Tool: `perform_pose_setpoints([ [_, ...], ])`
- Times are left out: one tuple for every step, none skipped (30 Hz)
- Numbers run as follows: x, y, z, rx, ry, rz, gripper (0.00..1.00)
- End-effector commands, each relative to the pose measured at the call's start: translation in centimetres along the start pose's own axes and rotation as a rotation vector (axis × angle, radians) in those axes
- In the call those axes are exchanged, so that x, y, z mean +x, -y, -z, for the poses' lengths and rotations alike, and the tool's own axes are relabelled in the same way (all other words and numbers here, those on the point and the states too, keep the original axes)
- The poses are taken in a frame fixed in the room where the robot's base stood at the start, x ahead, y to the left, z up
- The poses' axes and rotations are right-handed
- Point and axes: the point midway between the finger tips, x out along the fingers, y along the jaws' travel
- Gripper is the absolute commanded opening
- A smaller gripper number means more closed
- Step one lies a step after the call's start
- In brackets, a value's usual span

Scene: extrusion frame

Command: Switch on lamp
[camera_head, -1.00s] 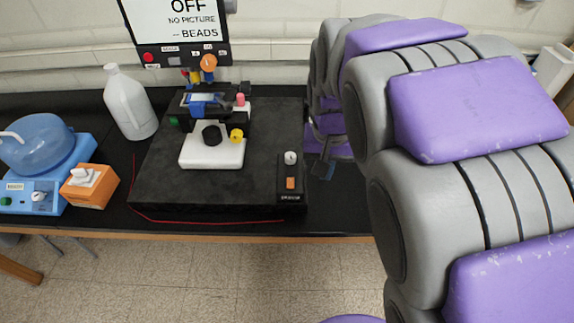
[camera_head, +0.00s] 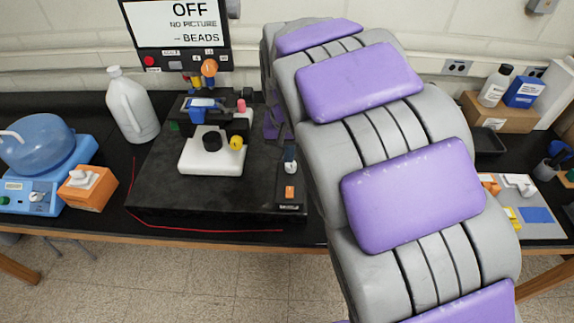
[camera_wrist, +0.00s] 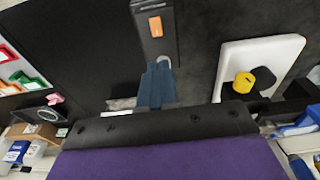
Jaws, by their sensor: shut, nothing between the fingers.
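A black control box (camera_head: 291,201) with an orange rocker switch (camera_head: 289,192) and a pale knob (camera_head: 291,168) sits at the right edge of the black platform. The box (camera_wrist: 140,15) and orange switch (camera_wrist: 155,27) also show in the wrist view. My gripper (camera_wrist: 157,85) is shut and empty, its blue-grey fingertips over the knob end of the box, hiding most of the knob. I cannot tell whether they touch it. The microscope-like instrument (camera_head: 211,155) with a white base stands left of the box. The monitor (camera_head: 178,25) reads "OFF NO PICTURE – BEADS".
The black platform (camera_head: 160,190) lies on the bench, a red cable (camera_head: 205,230) along its front. A white jug (camera_head: 130,105), a blue bath (camera_head: 40,165) and an orange box (camera_head: 88,188) stand left.

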Motion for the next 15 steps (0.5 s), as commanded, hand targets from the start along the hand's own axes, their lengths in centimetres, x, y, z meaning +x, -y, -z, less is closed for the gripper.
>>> perform_pose_setpoints([
  [0.9, -0.1, -0.1, 0.001, 0.003, 0.0, 0.0],
  [1.4, -0.2, -0.1, 0.001, 0.004, 0.0, 0.0],
  [2.1, -0.3, -0.1, 0.001, 0.006, 0.0, 0.0],
  [2.7, -0.3, -0.2, 0.001, 0.007, 0.0, 0.0],
  [3.3, -0.3, -0.2, 0.001, 0.008, 0.0, 0.0],
  [4.1, -0.2, -0.1, 0.001, 0.006, 0.0, 0.0],
  [4.7, -0.2, -0.1, 0.001, 0.005, 0.0, 0.0],
  [5.3, -0.2, -0.1, 0.001, 0.004, 0.0, 0.0],
  [6.2, -0.1, -0.1, 0.001, 0.006, -0.001, 0.0],
  [6.8, -0.1, -0.2, 0.001, 0.008, -0.002, 0.0],
  [7.4, -0.1, -0.2, 0.001, 0.008, -0.002, 0.0],
  [8.2, 0.0, -0.2, 0.001, 0.007, -0.002, 0.0],
  [8.7, 0.0, -0.2, 0.001, 0.006, -0.002, 0.0],
  [9.2, 0.0, -0.2, 0.001, 0.005, -0.002, 0.0],
  [9.9, 0.0, -0.2, 0.001, 0.006, -0.002, 0.0],
])
